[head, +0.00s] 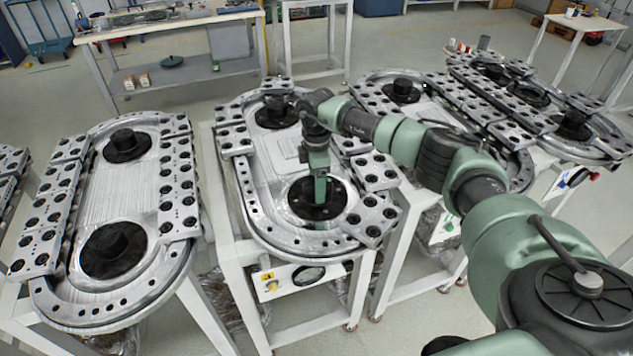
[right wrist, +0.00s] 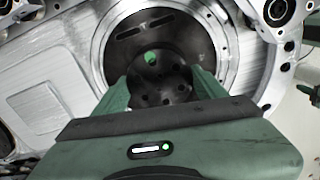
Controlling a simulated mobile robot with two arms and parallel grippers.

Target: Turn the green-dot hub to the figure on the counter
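The middle ring track (head: 245,205) has a black near hub (head: 303,210) under my right gripper (head: 319,188). In the right wrist view the hub (right wrist: 160,88) is a dark round boss with several holes, and a green dot (right wrist: 151,58) shows at its far edge. The green fingers of my right gripper (right wrist: 160,80) stand on either side of the hub; whether they press on it cannot be told. A white panel on the track's front has a dark oval window (head: 308,275), perhaps the counter; no figure is readable. My left gripper is not in view.
The same track has a far black hub (head: 275,113). Another ring track (head: 110,210) stands to the left, and more tracks (head: 530,95) stand to the right. Metal blocks with holes (head: 375,215) line the track's edge close to my right gripper. A workbench (head: 170,25) stands behind.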

